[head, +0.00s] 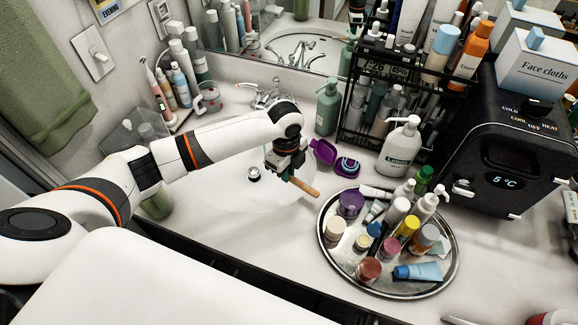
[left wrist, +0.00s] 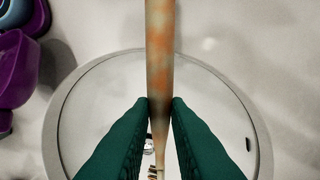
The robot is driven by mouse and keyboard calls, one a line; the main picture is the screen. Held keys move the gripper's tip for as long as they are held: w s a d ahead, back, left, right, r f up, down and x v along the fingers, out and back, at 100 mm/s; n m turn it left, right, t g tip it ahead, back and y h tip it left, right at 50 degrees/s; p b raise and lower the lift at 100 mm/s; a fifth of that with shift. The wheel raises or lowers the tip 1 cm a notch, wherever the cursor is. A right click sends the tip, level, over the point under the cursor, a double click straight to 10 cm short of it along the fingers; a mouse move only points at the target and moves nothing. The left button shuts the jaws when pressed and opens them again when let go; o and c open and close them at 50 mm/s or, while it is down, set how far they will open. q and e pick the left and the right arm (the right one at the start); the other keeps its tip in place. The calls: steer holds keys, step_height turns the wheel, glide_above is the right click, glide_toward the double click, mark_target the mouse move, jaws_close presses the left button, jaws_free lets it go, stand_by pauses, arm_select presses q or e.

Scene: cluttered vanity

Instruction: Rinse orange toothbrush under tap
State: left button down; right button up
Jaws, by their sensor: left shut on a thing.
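My left gripper (head: 287,172) is over the right part of the white sink basin (head: 215,188). Its green fingers (left wrist: 159,108) are shut on the orange toothbrush, gripping its narrow part in the left wrist view. The toothbrush (head: 304,187) sticks out toward the lower right in the head view. In the left wrist view its mottled orange and beige handle (left wrist: 160,45) runs up out of the picture. The chrome tap (head: 264,93) stands at the back of the basin, apart from the toothbrush and partly behind my arm. My right gripper is not in view.
A round tray (head: 327,259) crowded with bottles and tubes stands right of the basin. A purple container (head: 322,151) and a lotion bottle (head: 399,148) stand behind it. A green pump bottle (head: 327,107) and a black rack (head: 352,128) stand near the mirror.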

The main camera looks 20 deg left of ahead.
arm_select(q)
steer(key=f+m, duration=0.1)
steer(key=m, duration=0.1)
steer(key=a+f+m+p, duration=0.1)
steer(key=m, duration=0.1)
steer(key=shift+w+a+f, duration=0.15)
steer(key=shift+w, duration=0.05)
steer(key=shift+a+f+m, duration=0.3)
steer(key=shift+f+m, duration=0.25)
steer(key=shift+m, duration=0.25)
steer(key=shift+w+a+f, duration=0.1)
steer(key=w+a+f+b, duration=0.2)
steer(key=w+a+b, duration=0.7)
steer(key=b, duration=0.4)
steer(key=shift+w+f, duration=0.4)
steer(key=shift+w, duration=0.35)
steer(key=shift+w+d, duration=0.15)
